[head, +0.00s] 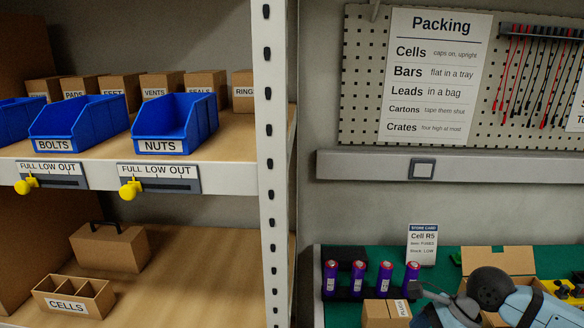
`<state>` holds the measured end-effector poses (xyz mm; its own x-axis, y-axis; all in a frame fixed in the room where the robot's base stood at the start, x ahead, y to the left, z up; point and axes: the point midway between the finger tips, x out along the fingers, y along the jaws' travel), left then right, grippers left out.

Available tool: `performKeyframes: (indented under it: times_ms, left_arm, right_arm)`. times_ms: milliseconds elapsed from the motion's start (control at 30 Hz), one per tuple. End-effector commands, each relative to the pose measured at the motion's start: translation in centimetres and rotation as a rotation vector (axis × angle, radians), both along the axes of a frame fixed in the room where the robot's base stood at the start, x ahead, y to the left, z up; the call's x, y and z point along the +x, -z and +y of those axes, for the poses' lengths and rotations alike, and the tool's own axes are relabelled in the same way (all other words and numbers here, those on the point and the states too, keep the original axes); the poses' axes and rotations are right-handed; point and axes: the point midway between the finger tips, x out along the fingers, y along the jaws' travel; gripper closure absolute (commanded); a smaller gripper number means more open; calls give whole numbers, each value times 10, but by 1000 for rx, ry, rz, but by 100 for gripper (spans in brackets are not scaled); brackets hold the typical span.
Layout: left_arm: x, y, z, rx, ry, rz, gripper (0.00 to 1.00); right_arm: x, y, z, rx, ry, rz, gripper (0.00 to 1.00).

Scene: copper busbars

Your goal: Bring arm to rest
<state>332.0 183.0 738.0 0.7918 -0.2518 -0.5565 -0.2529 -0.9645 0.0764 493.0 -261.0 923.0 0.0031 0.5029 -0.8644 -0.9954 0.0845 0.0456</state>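One of my arms, likely the right, shows at the bottom right edge in the head view, with light blue and grey links and a round dark joint. Grey pieces at its left end may be part of my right gripper (442,301), low over the green bench top (345,255). Its fingers are too unclear to tell open from shut, and I see nothing held. My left arm and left gripper are not in view.
Purple cells (358,278) stand in a dark holder beside a small carton (381,313). An open cardboard box (498,262) and a store card (422,244) are behind the arm. A shelf rack with blue bins (175,123) and a cells box (74,297) stands at left.

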Motion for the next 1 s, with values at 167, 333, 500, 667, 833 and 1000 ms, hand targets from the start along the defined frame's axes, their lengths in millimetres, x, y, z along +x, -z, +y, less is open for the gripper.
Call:
performKeyframes:
  times_ms: [167,333,500,667,833,1000]
  left_arm:
    - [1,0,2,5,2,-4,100]
    - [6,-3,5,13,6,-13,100]
    - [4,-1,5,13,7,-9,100]
    - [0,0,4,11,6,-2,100]
    - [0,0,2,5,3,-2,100]
    - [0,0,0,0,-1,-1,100]
  right_arm:
    - [-27,2,72,352,112,155,9]
    - [-47,-15,132,763,326,402,9]
    - [-48,-34,158,1246,721,820,9]
    - [-39,-8,135,1618,1216,1293,9]
    - [-58,66,99,1839,1771,1778,9]
    - [-104,134,81,-1384,-1637,-1578,9]
